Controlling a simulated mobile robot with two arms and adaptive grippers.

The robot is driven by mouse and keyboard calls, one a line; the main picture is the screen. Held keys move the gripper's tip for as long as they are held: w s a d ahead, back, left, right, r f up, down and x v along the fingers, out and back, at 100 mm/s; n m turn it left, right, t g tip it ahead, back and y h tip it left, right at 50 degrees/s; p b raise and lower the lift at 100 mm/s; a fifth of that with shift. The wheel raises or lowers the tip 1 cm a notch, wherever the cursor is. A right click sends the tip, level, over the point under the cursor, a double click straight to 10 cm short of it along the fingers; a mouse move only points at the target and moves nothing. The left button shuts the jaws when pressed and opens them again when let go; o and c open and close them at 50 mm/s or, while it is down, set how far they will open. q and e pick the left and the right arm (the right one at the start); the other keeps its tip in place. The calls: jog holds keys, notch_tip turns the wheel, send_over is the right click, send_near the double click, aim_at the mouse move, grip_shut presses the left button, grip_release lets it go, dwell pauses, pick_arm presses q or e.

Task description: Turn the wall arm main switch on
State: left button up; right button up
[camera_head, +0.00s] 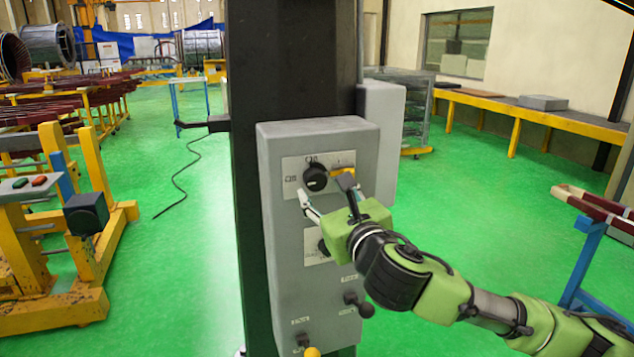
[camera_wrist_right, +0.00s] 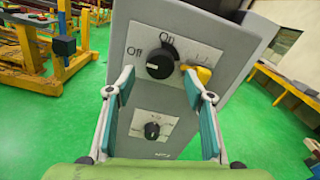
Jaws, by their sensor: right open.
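The main switch is a black rotary knob (camera_head: 316,178) on a light plate near the top of a grey control box (camera_head: 285,255). In the right wrist view the knob (camera_wrist_right: 160,64) sits between the labels "Off" and "On"; its white mark appears to point left, toward "Off". My right gripper (camera_head: 327,198) is open in front of the plate. In the wrist view its two fingers (camera_wrist_right: 160,85) stand apart on either side of the knob, and no contact is visible. My left gripper is not in view.
A yellow part (camera_wrist_right: 197,75) sits right of the knob, close to the right finger. A second, smaller knob (camera_wrist_right: 152,130) is below. Levers (camera_head: 356,302) stick out lower on the box. A dark column (camera_head: 290,60) stands behind it.

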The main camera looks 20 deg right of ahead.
aim_at(318, 183)
jog(key=shift+w+a, duration=0.1)
jog(key=shift+w, duration=2.25)
jog(key=c, duration=1.1)
